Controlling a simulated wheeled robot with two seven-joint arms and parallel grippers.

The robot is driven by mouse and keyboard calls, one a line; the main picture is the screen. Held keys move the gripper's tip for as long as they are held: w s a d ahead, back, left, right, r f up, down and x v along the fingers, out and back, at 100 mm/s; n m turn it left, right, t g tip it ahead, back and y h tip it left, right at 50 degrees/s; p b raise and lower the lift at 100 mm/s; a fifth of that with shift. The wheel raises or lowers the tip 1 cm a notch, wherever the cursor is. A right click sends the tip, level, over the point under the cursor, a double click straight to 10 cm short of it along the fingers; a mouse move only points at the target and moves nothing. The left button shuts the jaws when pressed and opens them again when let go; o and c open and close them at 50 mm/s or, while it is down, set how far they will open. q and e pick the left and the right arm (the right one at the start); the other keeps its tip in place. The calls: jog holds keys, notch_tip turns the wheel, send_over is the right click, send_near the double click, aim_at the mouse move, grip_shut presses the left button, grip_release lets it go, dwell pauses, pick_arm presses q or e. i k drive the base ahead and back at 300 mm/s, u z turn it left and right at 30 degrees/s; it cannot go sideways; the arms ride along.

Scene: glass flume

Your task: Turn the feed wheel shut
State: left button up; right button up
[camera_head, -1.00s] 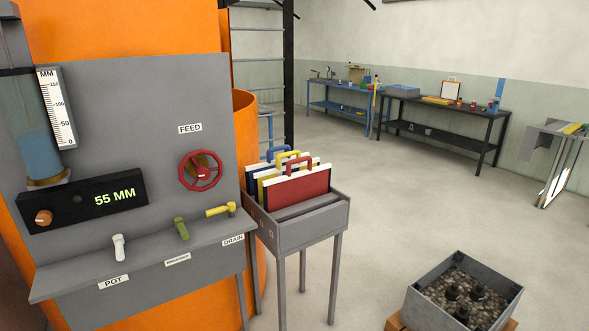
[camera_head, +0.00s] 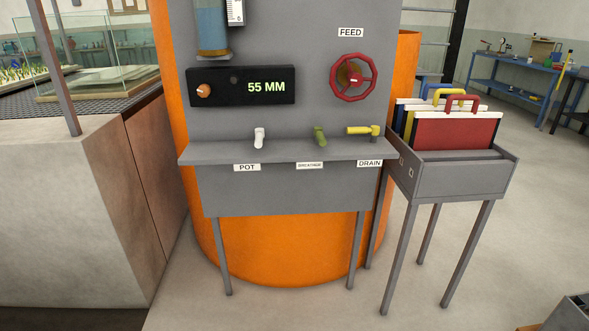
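The red feed wheel (camera_head: 353,77) is mounted on the grey upright panel (camera_head: 290,30), under the FEED label (camera_head: 351,32). It has a round red rim with spokes and a brownish disc behind them. How far it is turned cannot be read from the view. The display (camera_head: 243,87) to its left reads 55 MM. Neither of my grippers is in view, and nothing touches the wheel.
A grey bin of coloured boards (camera_head: 460,178) stands close at right. A concrete block (camera_head: 70,210) is at left. Floor in front is clear.

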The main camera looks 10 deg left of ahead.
aim_at(355, 79)
jog(key=u, duration=0.2)
jog(key=i, duration=1.1)
jog(key=u, duration=0.25)
